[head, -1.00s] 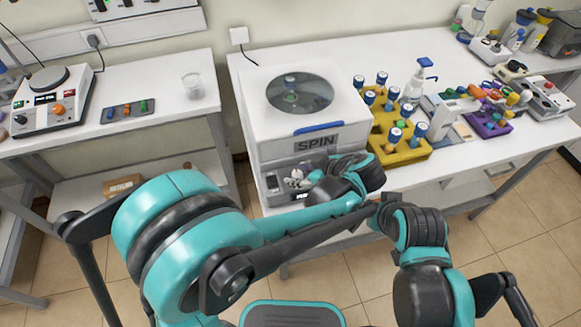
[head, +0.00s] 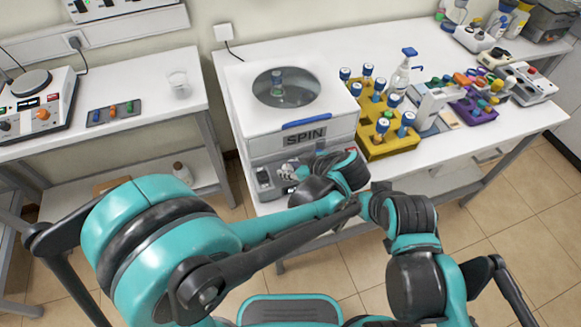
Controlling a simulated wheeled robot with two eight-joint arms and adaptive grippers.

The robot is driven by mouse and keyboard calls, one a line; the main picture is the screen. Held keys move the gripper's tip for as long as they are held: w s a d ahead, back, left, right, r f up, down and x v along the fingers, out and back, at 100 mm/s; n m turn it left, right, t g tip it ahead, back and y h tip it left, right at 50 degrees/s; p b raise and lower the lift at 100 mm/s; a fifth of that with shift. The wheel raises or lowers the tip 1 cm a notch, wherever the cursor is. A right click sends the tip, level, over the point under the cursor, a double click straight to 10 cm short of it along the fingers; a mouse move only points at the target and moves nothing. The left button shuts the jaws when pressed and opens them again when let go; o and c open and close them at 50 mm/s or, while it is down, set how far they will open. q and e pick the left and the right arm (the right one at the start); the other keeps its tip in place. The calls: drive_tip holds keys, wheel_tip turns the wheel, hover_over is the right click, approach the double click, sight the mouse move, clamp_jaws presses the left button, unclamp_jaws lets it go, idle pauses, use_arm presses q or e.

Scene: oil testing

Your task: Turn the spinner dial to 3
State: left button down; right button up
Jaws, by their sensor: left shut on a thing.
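The spinner (head: 305,130) is a white box with a round window in its lid, a blue handle and a SPIN label. It stands on the middle bench. Its lower front panel (head: 263,178) has dark display and control areas. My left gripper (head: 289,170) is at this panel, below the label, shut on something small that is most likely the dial. The gripper and wrist cover the dial, so its number cannot be read. My right arm (head: 410,215) is bent to the right of my left wrist; its gripper does not show clearly.
A yellow rack (head: 390,146) with blue-capped vials stands right of the spinner. The left bench (head: 150,107) holds a beaker (head: 180,84) and a hotplate device (head: 38,112).

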use_arm(q)
drive_tip(key=m+h, duration=0.1)
drive_tip(key=m, duration=0.1)
drive_tip(key=m+t+h, duration=0.1)
drive_tip(key=m, duration=0.1)
drive_tip(key=m+t+h+p, duration=0.1)
drive_tip(key=m+h, duration=0.1)
drive_tip(key=shift+s+a, duration=0.1)
drive_tip(key=shift+a, duration=0.3)
drive_tip(key=m+h, duration=0.3)
drive_tip(key=shift+a+m, duration=0.2)
drive_tip(key=shift+m, duration=0.1)
drive_tip(key=m+h, duration=0.2)
drive_tip(key=shift+a+m, duration=0.15)
drive_tip(key=shift+m, duration=0.25)
drive_tip(key=m+h, duration=0.1)
drive_tip(key=m+g+h, duration=0.1)
drive_tip(key=m, duration=0.1)
drive_tip(key=m+g+h, duration=0.1)
drive_tip(key=m, duration=0.1)
drive_tip(key=shift+w+a+h, duration=0.15)
drive_tip(key=shift+w+h, duration=0.15)
drive_tip(key=shift+w+m+g+h+b, duration=0.1)
drive_tip(key=shift+m+g+h+b, duration=0.35)
drive_tip(key=shift+m+g, duration=0.7)
drive_tip(key=shift+m+g+h+b, duration=0.15)
drive_tip(key=shift+m+g+h, duration=0.5)
drive_tip(key=shift+m, duration=0.9)
